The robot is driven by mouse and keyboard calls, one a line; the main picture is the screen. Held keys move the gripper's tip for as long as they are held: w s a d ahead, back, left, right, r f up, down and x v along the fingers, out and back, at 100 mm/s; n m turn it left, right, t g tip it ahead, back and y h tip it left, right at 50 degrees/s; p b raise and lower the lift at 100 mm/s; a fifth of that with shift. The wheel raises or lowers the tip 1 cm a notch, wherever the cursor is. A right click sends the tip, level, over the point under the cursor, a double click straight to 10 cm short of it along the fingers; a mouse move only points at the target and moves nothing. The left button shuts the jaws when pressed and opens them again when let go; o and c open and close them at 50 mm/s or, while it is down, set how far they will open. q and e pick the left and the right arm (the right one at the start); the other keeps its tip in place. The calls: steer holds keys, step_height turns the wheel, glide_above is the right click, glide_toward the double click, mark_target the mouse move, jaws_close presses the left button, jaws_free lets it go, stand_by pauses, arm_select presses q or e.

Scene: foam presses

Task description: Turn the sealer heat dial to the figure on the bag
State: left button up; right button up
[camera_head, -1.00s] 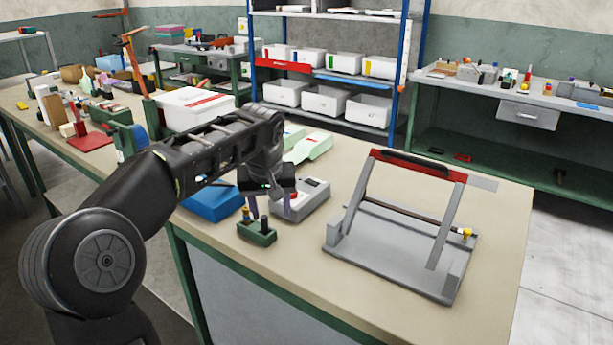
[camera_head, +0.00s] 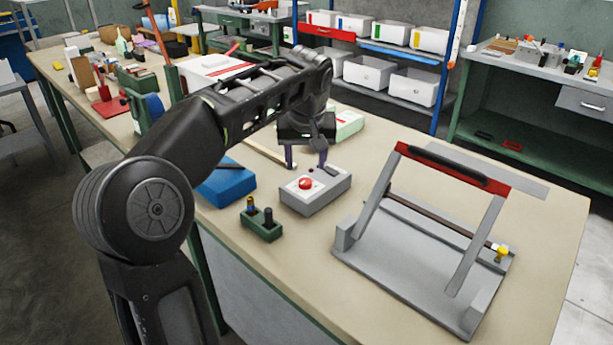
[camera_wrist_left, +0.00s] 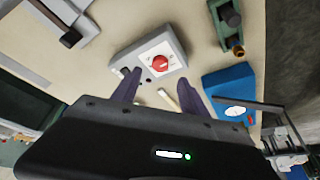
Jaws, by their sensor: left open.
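A grey box with a round red dial (camera_head: 306,183) on a white face stands on the bench. The dial also shows in the left wrist view (camera_wrist_left: 160,62); its figures are too small to read. My left gripper (camera_head: 306,162) is open and empty, fingers down, at the far side of the box. In the left wrist view its two fingers (camera_wrist_left: 158,86) are spread apart, with the dial beyond them. A pale green bag (camera_head: 348,124) lies partly hidden behind the gripper; no figure on it is legible. My right gripper is not in view.
A grey press frame with a red-and-black bar (camera_head: 450,170) stands to the right. A green block holding small posts (camera_head: 262,226) and a blue box (camera_head: 226,188) are close to the left. A white box (camera_head: 212,70) stands behind my arm.

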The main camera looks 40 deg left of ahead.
mark_target(305, 181)
arm_select(q)
steer(key=x, duration=0.7)
steer(key=shift+f, duration=0.2)
jaws_close()
stand_by(0.4)
